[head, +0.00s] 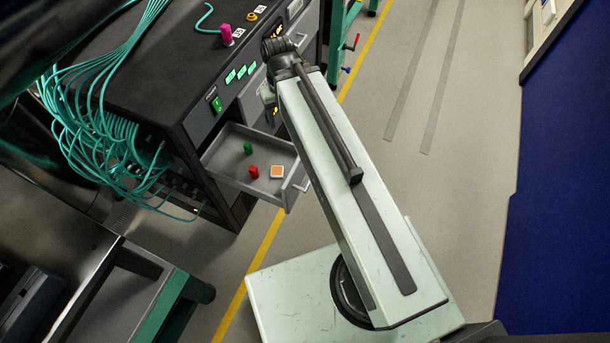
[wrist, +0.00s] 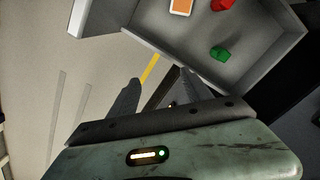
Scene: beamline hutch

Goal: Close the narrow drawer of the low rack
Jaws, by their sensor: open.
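The narrow drawer (head: 297,188) of the low dark rack (head: 120,75) stands pulled out from the rack's front in the head view. Inside it lie a green block (head: 248,148), a red block (head: 254,172) and an orange-and-white square piece (head: 277,171). In the wrist view the same grey drawer (wrist: 92,20) fills the upper right, with its contents partly cut off. My gripper (wrist: 157,80) is open and empty, its fingers just below the drawer in that picture. I cannot tell whether they touch it. In the head view my arm hides the gripper's fingers.
Several teal cables (head: 80,110) hang over the rack's left side. A pink piece (head: 227,34) stands on the rack's top. A teal-legged bench (head: 150,290) stands lower left. Pale floor with a yellow line (head: 262,255) is clear on the right, up to a blue wall (head: 560,180).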

